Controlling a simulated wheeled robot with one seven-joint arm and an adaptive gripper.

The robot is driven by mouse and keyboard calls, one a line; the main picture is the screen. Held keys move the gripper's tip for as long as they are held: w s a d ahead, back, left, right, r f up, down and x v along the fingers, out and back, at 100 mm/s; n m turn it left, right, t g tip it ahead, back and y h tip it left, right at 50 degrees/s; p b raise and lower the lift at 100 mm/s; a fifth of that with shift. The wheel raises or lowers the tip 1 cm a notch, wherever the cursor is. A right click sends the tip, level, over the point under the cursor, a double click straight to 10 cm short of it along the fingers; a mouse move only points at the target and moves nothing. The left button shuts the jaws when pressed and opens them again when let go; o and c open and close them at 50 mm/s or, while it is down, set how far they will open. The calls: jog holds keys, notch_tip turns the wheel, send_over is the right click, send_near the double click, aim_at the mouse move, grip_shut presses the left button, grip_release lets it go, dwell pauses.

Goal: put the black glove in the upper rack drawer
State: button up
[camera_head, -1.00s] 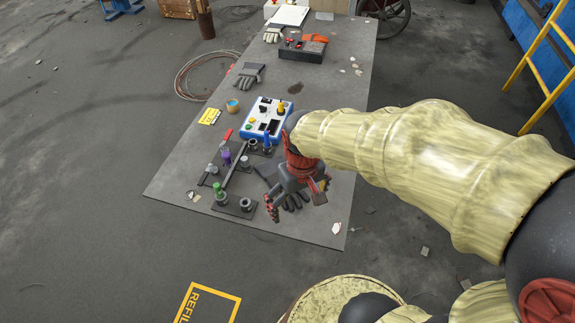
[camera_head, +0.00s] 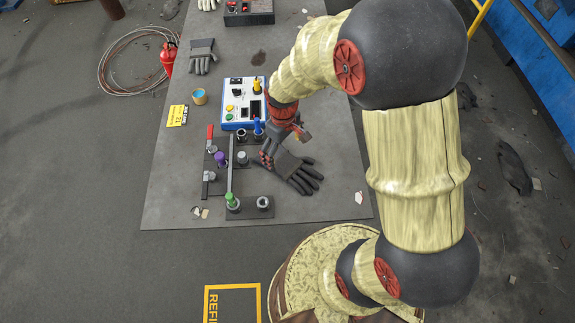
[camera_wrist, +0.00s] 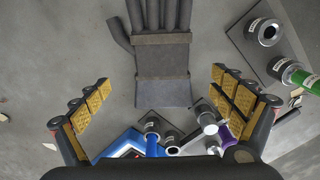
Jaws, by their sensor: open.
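The black glove (camera_head: 303,180) lies flat on the grey table near its front edge, its fingers toward the lower right in the head view. In the wrist view the glove (camera_wrist: 163,55) lies with its cuff between my finger pads and its fingers toward the top. My gripper (camera_head: 284,148) is open above the cuff end and hides part of the glove in the head view. The open fingers also show in the wrist view (camera_wrist: 161,80), with nothing held between them. No rack or drawer is in view.
Beside the glove stands a fixture with a green-topped post (camera_head: 232,201), a purple knob (camera_head: 220,160) and a red-handled clamp (camera_head: 210,138). A blue-edged control box (camera_head: 243,103) is behind. A fire extinguisher (camera_head: 168,58) stands left of the table.

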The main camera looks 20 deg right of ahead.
aim_at(284, 162)
notch_tip(284, 162, down, 6)
jog(key=shift+a+f+b, duration=0.1)
jog(key=shift+b, duration=0.5)
jog(key=shift+c, duration=1)
jog(key=c, duration=1.7)
